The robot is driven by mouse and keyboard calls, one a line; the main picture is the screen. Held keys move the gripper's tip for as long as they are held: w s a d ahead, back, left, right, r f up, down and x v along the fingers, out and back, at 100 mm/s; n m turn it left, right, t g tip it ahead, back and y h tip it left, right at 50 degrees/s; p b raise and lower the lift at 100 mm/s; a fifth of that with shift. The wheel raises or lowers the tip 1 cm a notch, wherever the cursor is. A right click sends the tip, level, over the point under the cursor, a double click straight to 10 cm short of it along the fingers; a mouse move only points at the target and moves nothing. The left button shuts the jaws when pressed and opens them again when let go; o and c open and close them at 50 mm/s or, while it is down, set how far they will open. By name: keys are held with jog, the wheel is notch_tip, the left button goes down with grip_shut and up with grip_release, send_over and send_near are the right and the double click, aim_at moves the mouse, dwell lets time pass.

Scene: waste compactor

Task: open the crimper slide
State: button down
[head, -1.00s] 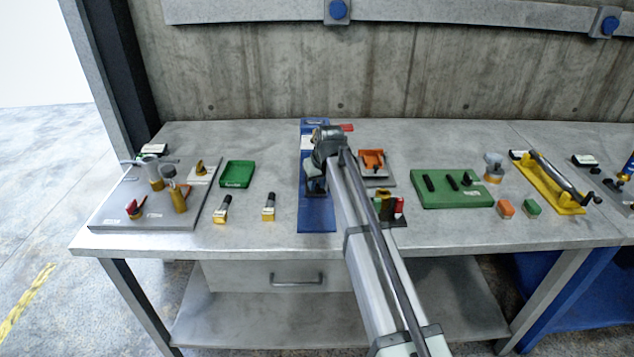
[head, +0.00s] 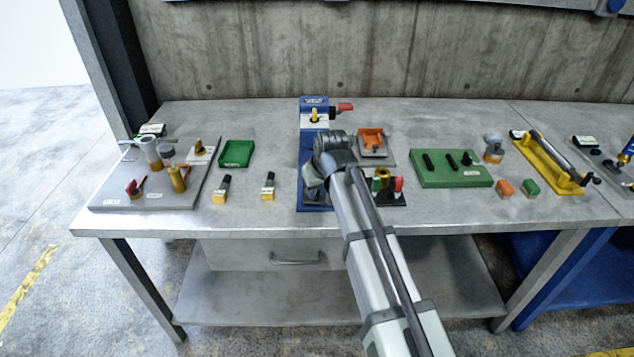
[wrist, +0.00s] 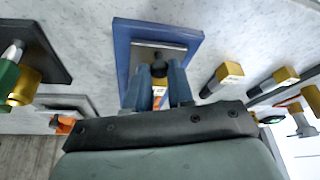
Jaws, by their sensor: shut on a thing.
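The crimper is a long blue base (head: 305,150) in the middle of the bench, with a blue block (head: 314,103) and a red handle (head: 344,107) at its back. My gripper (head: 315,185) is low over the front part of the base. In the wrist view, my gripper (wrist: 158,78) is shut on a small dark knob (wrist: 159,67), which I take to be the crimper slide's. A grey plate (wrist: 150,48) shows beside the knob, on the blue base. My arm and gripper hide much of the slide in the head view.
A green tray (head: 237,154) and two yellow-and-black pieces stand left of the crimper. An orange fixture (head: 372,142) and a dark stand with red and green parts (head: 385,187) are close on the right. A green block (head: 450,168) stands farther right.

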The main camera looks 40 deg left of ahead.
jog(key=c, duration=1)
grip_release()
jog(key=v, duration=1.3)
jog(key=shift+s+d+r, duration=0.1)
jog(key=shift+d+r, duration=0.15)
jog(key=shift+r, duration=0.1)
